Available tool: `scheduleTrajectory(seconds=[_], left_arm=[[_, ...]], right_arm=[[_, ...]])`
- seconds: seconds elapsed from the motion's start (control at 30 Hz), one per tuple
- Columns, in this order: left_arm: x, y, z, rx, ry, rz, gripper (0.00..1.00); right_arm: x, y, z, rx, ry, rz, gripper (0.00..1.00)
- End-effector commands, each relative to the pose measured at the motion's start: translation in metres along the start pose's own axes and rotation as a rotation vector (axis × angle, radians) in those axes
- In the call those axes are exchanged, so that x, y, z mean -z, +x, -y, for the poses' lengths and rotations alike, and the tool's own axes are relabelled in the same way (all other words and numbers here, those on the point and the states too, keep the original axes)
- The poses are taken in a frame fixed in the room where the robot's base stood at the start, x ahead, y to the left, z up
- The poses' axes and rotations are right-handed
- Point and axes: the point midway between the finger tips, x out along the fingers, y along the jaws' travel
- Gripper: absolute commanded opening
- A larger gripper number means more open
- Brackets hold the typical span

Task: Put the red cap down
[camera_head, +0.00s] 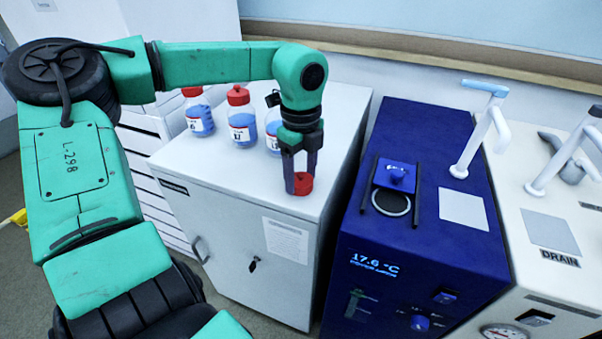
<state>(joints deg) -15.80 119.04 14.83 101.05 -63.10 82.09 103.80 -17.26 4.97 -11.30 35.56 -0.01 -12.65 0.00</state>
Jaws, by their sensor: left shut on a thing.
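The red cap (303,184) is between the fingertips of my left gripper (300,178), near the front right part of the white cabinet top. The gripper points down and is shut on the cap. I cannot tell whether the cap touches the cabinet top. My left arm comes in from the left and reaches over the cabinet (215,167). My right gripper is not in view.
Bottles with blue liquid stand at the back of the cabinet: one at the left (198,112) and one in the middle (241,117), both red-capped. A third bottle (272,130) is partly hidden by my arm. A dark blue unit (420,250) stands to the right.

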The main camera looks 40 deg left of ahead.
Motion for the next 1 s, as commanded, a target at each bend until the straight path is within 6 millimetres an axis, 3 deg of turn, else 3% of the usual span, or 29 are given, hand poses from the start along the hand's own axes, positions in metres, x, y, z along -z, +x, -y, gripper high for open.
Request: scheduleTrajectory(seconds=[0.27, 0.3, 0.37, 0.77, 1.0], left_arm=[[0.0, 0.004, 0.0, 0.001, 0.0, 0.001, 0.11], [0.0, 0.002, 0.0, 0.001, 0.0, 0.0, 0.75], [0.0, 0.002, 0.0, 0.001, 0.0, 0.0, 0.93], [0.0, -0.007, 0.001, 0.003, -0.001, 0.001, 0.93], [-0.001, -0.068, 0.001, 0.005, -0.002, 0.005, 0.93]], right_arm=[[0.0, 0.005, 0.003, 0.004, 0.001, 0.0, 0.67], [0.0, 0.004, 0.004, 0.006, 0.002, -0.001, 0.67], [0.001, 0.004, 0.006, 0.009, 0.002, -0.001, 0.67], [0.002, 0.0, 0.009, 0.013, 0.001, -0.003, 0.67], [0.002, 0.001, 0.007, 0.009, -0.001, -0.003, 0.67]])
